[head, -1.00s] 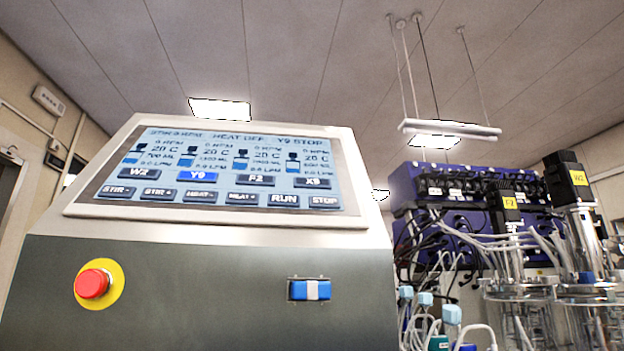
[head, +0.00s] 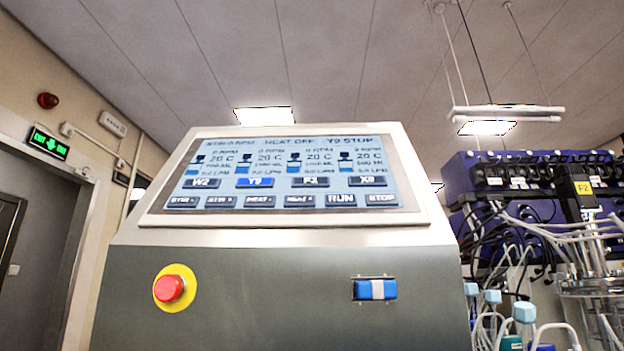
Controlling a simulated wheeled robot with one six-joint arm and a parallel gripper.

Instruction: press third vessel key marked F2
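The control panel's touchscreen (head: 290,172) faces me on a sloped white bezel in the head view. Its upper key row reads W2, Y9, F2 and X9. The F2 key (head: 311,182) is third from the left and dark grey. The Y9 key (head: 255,182) is bright blue, unlike the dark W2 key (head: 202,183) and X9 key (head: 367,181). The top line reads roughly "STIR 0 RPM, HEAT OFF, Y9 STOP". My gripper does not show in the view.
Below the screen are a red emergency button (head: 169,288) on a yellow disc and a blue-and-white rocker switch (head: 375,289). A door (head: 12,235) is at far left.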

